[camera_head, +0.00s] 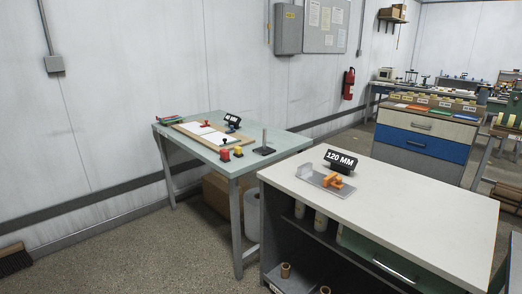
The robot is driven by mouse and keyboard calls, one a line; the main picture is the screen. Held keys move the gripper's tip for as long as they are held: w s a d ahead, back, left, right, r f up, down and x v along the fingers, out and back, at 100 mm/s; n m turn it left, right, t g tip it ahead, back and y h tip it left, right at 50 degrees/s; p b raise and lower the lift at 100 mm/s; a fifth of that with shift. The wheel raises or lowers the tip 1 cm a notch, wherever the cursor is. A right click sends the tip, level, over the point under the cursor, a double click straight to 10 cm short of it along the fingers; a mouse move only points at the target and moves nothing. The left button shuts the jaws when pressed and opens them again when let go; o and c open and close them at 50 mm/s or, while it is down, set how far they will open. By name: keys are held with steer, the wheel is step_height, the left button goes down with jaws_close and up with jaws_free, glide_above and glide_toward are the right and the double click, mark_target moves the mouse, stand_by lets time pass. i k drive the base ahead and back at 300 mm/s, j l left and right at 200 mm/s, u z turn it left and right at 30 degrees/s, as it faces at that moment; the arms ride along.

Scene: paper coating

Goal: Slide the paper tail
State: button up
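White paper (199,128) lies on a wooden-edged board on the green-topped table (180,145) at the left. A small red piece (206,123) sits on the paper's far side, and a blue and red piece (231,128) is near its right end. Which part of the paper is the tail is too small to tell. My gripper is not in view.
Red and yellow blocks (238,151) and a dark stand with a post (264,150) are on the green table. A cabinet (420,215) at the front right bears a "120 MM" sign (341,161) and an orange tool (333,180). Open floor (130,250) lies at the left.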

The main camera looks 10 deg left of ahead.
mark_target(221, 139)
steer(key=i+j+u, duration=1)
steer(key=u, duration=0.15)
steer(key=i+j+u, duration=0.15)
steer(key=i+u, duration=0.25)
steer(key=i, duration=0.6)
steer(key=i+j+z, duration=0.1)
steer(key=i, duration=0.5)
steer(key=i+j, duration=0.15)
steer(key=i, duration=0.45)
steer(key=i+j+z, duration=0.15)
steer(key=i+z, duration=0.25)
steer(key=i+j+z, duration=0.8)
steer(key=i+l, duration=0.05)
steer(key=i, duration=0.05)
